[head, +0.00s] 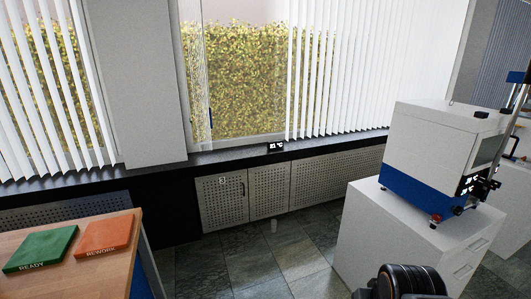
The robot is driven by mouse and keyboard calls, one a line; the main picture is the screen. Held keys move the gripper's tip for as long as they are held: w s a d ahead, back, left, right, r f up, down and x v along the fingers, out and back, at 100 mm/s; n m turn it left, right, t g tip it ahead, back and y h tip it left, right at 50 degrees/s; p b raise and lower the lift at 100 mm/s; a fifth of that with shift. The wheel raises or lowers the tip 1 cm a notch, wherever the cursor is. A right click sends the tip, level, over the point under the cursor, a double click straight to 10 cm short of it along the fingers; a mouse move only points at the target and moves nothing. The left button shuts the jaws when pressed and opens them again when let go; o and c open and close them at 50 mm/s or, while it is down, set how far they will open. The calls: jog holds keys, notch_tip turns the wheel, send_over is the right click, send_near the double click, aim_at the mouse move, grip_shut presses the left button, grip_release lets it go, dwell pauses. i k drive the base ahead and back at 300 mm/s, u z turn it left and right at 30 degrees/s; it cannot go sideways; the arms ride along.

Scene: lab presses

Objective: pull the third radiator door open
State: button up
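The radiator door marked 3 (221,207) is a grey perforated metal panel below the window sill, left of the picture's middle in the head view. Its small white number is near the top. A dark upright handle (243,188) sits near its right edge. The door looks shut, flush with the panel to its right (269,198). My gripper is not in view; no fingers show anywhere.
A wooden table (100,257) with a green READY plate (42,250) and an orange REWORK plate (104,236) stands at left. A white cabinet (380,240) carrying a white-and-blue machine (430,140) stands at right.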

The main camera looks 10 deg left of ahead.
aim_at(223, 198)
jog(key=u, duration=0.5)
jog(key=i, duration=1.35)
jog(key=u, duration=0.45)
jog(key=i, duration=2.55)
jog(key=z, duration=0.2)
